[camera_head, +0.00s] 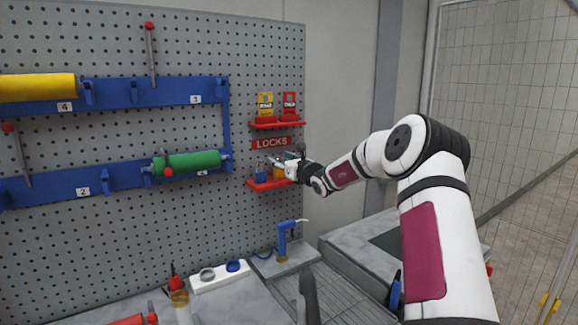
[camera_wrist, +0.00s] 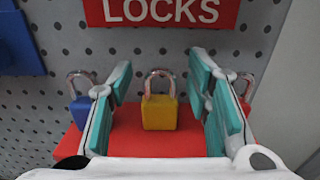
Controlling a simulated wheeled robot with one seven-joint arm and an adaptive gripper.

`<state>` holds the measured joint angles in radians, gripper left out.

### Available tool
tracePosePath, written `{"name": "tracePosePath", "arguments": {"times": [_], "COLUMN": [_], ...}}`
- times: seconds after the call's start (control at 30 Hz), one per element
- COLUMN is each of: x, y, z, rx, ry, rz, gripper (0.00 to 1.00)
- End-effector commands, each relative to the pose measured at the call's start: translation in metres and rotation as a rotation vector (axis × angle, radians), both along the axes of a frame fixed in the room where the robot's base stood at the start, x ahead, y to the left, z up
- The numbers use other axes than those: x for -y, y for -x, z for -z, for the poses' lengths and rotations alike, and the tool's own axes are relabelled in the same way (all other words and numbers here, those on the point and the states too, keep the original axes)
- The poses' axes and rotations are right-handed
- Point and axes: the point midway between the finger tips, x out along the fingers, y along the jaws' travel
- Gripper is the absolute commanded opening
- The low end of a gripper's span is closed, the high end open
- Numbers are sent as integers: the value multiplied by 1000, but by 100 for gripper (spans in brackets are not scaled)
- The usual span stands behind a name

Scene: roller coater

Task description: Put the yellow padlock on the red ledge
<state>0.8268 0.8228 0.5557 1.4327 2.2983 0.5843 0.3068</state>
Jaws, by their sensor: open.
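The yellow padlock (camera_wrist: 159,112) stands upright on the lower red ledge (camera_wrist: 140,145), under the LOCKS sign, with its metal shackle up. My gripper (camera_wrist: 160,85) is open, with one teal-padded finger on each side of the padlock and a visible gap to each. In the head view my gripper (camera_head: 292,168) is at the lower red ledge (camera_head: 268,184), and the yellow padlock (camera_head: 278,171) is partly hidden by it. A blue padlock (camera_wrist: 82,108) stands left of my left finger. Another shackle (camera_wrist: 244,82) shows behind the right finger, its body mostly hidden.
The LOCKS sign (camera_wrist: 170,10) is just above the gripper. An upper red ledge (camera_head: 276,125) holds a yellow tag (camera_head: 265,105) and a red tag (camera_head: 289,105). A green roller (camera_head: 187,162) hangs on the blue rack to the left. Pegboard lies close behind the ledge.

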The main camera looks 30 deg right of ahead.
Motion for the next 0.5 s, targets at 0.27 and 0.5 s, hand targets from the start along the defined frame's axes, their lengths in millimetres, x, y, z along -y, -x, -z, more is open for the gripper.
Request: {"name": "tracePosePath", "arguments": {"times": [0.27, 0.5], "x": [3, 4], "y": [48, 94], "z": [0, 0], "rx": [-3, -3], "ry": [2, 1], "rz": [2, 2], "gripper": [45, 45]}}
